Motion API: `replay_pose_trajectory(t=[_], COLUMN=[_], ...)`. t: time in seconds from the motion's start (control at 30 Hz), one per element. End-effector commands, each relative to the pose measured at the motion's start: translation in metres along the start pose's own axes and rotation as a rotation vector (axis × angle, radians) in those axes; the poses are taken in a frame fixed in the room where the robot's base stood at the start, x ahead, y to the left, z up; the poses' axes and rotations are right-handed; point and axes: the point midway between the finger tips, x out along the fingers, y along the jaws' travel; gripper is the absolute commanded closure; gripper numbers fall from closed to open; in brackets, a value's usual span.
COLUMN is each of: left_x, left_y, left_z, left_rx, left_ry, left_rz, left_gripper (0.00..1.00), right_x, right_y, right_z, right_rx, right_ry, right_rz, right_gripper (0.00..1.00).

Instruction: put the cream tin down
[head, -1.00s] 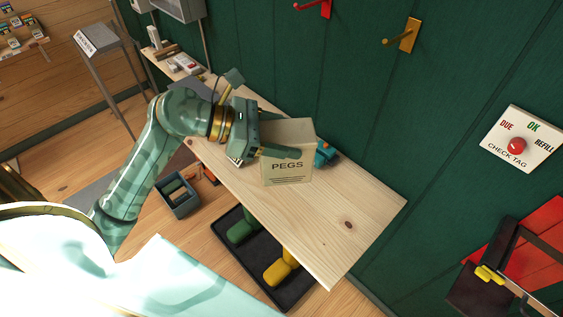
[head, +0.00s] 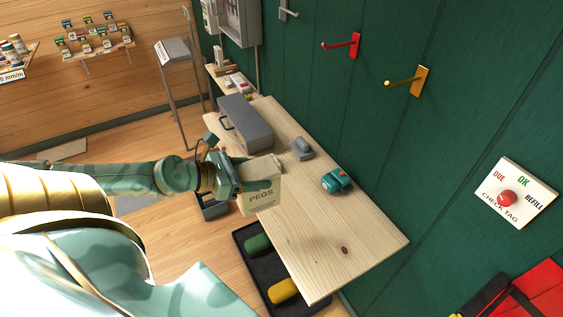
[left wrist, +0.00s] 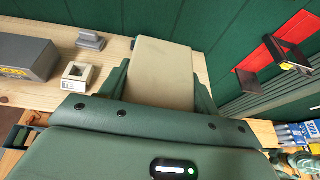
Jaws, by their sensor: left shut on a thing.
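The cream tin (head: 261,198), a boxy tin lettered PEGS, is in my left gripper (head: 254,183). The gripper is shut on its sides, and one finger lies across the face above the lettering. In the head view the tin overlaps the front edge of the wooden bench (head: 322,236); I cannot tell how high its base is. In the left wrist view the tin's plain face (left wrist: 162,72) stands between the two green fingers, and its base is hidden. My right gripper is not in view.
A grey toolbox (head: 246,124), a small grey object (head: 301,149) and a teal device (head: 336,181) stand on the bench. A small cream block with a square hole (left wrist: 77,74) shows in the left wrist view. The bench's near right part is clear. A black tray (head: 283,304) lies below.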

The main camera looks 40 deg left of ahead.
Motion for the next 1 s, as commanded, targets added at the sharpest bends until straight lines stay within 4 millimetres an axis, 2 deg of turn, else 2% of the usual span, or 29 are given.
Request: replay_pose_trajectory(t=[0.17,0.47,0.67,0.83,1.0], left_x=[0.006,0.043,0.065,0.090,0.127], left_y=[0.007,-0.002,-0.008,-0.016,-0.024], left_z=[-0.003,-0.005,-0.004,-0.003,-0.027], left_rx=[-0.012,-0.011,-0.015,-0.016,-0.019], left_ry=[-0.011,-0.012,-0.013,-0.014,-0.009], left_rz=[0.035,0.039,0.042,0.040,0.039], left_gripper=[1.00,1.00,1.00,1.00,1.00], right_x=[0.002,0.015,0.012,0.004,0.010], right_y=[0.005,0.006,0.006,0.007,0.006], right_z=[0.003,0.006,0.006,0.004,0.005], right_rx=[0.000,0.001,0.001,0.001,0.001], right_ry=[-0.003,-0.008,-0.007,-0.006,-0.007], right_rz=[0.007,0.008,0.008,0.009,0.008], right_gripper=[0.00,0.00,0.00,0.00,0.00])
